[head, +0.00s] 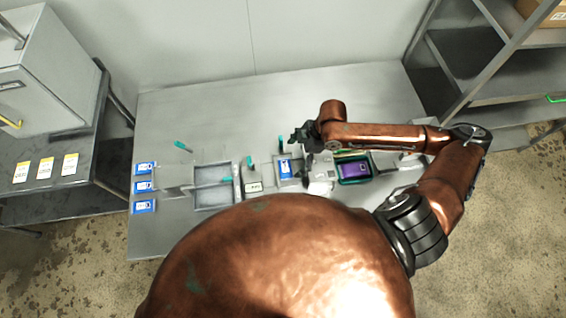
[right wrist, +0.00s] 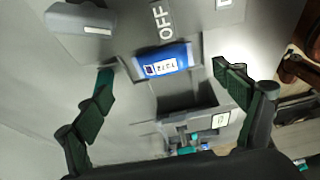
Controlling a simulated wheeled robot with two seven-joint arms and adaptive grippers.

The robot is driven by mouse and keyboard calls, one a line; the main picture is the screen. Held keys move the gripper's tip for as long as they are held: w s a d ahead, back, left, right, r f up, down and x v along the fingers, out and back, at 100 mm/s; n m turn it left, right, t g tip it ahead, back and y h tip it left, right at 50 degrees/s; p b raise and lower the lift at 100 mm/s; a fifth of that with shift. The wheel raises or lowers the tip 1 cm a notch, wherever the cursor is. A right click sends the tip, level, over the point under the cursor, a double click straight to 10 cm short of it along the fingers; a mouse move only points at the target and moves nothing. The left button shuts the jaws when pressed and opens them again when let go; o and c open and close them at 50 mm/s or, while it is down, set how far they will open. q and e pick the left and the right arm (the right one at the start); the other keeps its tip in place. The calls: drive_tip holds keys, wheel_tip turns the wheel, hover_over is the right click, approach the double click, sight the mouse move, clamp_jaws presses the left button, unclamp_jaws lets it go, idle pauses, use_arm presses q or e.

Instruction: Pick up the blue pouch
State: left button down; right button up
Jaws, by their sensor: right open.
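A blue pouch (head: 286,169) with a white label lies in a grey holder near the middle of the table. It also shows in the right wrist view (right wrist: 163,63), between my right gripper's two spread fingers with a gap on both sides. My right gripper (head: 304,136) hangs over the table near this pouch, open and empty. Three more blue items with white labels (head: 144,187) lie in a column at the table's left edge. My left gripper is in neither view.
A grey tray (head: 213,206) and teal-tipped handles (head: 183,146) stand left of the holder. A green-rimmed tray (head: 341,179) with a purple item (head: 355,170) is to its right. A white box-shaped unit (head: 45,90) stands far left. The back of the table is clear.

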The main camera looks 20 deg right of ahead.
sight(287, 168)
drive_tip(key=x, duration=0.6)
drive_tip(key=shift+s+a+f, duration=0.2)
drive_tip(key=shift+a, duration=0.15)
drive_tip(key=shift+c, duration=0.4)
drive_tip(key=c, duration=1.2)
